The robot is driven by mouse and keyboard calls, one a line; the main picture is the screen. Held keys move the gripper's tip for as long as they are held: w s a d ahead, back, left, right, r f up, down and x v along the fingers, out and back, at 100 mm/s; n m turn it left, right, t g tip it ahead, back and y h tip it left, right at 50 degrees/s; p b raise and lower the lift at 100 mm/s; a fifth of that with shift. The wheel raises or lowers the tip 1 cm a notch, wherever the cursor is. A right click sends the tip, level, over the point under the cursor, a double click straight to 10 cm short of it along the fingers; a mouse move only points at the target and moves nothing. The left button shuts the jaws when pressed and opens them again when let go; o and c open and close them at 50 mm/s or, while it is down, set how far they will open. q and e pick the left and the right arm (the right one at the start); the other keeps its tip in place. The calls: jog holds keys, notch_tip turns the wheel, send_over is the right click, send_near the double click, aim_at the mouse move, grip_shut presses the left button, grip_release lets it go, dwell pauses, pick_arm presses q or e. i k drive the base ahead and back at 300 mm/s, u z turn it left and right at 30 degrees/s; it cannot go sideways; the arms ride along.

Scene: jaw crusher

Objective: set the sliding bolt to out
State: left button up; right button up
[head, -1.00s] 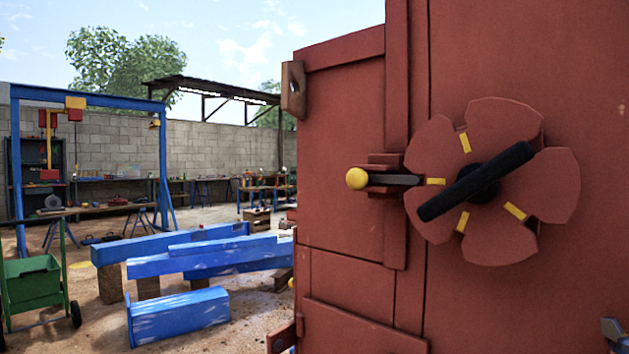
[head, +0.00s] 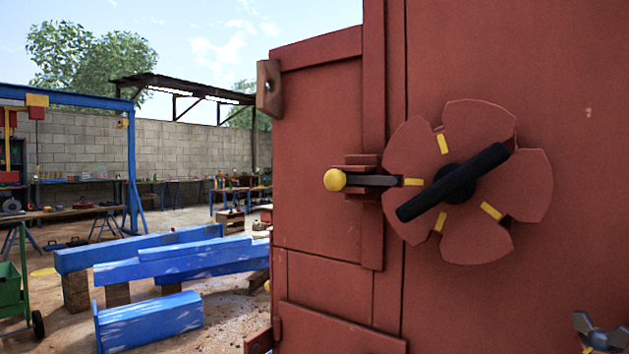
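The sliding bolt (head: 375,181) is a dark grey bar with a yellow ball knob (head: 335,180) at its left end. It lies level through a red guide block (head: 362,161) on the machine's front. Its right end reaches the left notch of a red lobed wheel (head: 520,180), beside a yellow mark (head: 412,182). How deep it sits in the notch is hard to tell. A black bar handle (head: 453,182) lies slanted across the wheel's hub, rising to the right.
The red machine wall (head: 570,60) fills the right side. A pierced lug (head: 268,88) stands at the wall's left edge. Blue beams (head: 150,320) lie on the ground at left. Space before the knob looks clear.

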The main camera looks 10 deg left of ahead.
aim_at(334, 180)
jog(key=k, duration=0.5)
jog(key=u, duration=1)
jog(key=i, duration=0.9)
jog(key=z, duration=1.9)
